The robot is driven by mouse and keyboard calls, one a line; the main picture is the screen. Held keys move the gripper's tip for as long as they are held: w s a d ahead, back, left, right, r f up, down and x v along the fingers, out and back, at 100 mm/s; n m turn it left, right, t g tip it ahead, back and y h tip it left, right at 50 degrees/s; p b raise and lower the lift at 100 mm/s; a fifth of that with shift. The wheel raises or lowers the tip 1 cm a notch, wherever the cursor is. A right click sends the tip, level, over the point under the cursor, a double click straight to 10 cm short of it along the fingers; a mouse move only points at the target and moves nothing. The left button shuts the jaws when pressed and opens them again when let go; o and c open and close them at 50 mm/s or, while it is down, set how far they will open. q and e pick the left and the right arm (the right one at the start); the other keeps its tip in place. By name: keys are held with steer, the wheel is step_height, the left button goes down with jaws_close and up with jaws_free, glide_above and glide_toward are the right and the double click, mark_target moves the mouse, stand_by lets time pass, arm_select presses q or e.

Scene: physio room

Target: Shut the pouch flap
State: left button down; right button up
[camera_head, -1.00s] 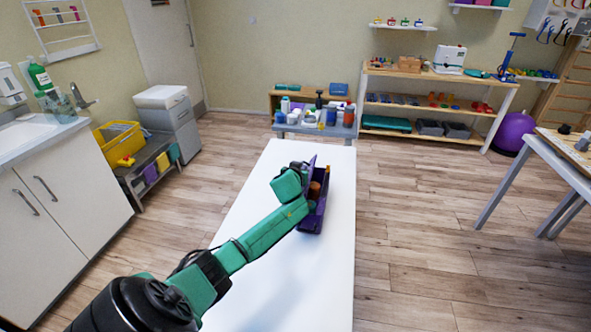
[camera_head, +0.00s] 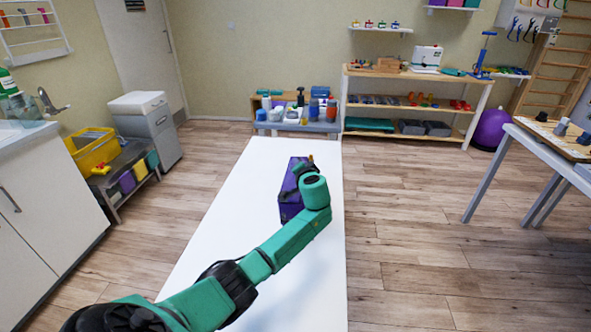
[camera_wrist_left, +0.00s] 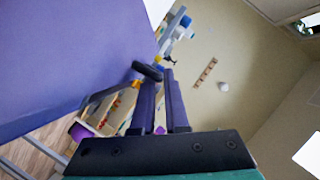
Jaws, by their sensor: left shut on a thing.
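The purple pouch (camera_head: 290,200) lies on the long white table, partly hidden behind my left wrist. Its flap, a broad purple panel (camera_wrist_left: 70,60), fills the left of the left wrist view and stands tilted up, not flat. My left gripper (camera_wrist_left: 160,75) is shut on a small dark tab (camera_wrist_left: 147,71) that appears to be at the flap's edge. In the head view its fingers are mostly hidden behind my green wrist, at the pouch's upper right. The pouch's inside is hidden from the head view. My right gripper is not in view.
The white table (camera_head: 230,240) is clear around the pouch. A low table (camera_head: 300,127) with several bottles stands beyond its far end. A yellow crate (camera_head: 92,148) sits on a bench at left. A wooden-topped table (camera_head: 560,140) stands at right.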

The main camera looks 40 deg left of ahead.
arm_select(q)
steer(key=shift+w+d+f+m+b, duration=0.1)
steer(key=shift+d+f+m+b, duration=0.15)
steer(key=shift+m+b, duration=0.2)
steer(key=shift+f, duration=0.1)
steer(key=c, duration=1.2)
jaws_free()
steer(key=shift+a, duration=0.15)
step_height(320, 180, up, 3)
glide_above(298, 194)
steer(key=d, duration=0.5)
steer(key=shift+s+a+b, duration=0.15)
steer(key=shift+s+b, duration=0.15)
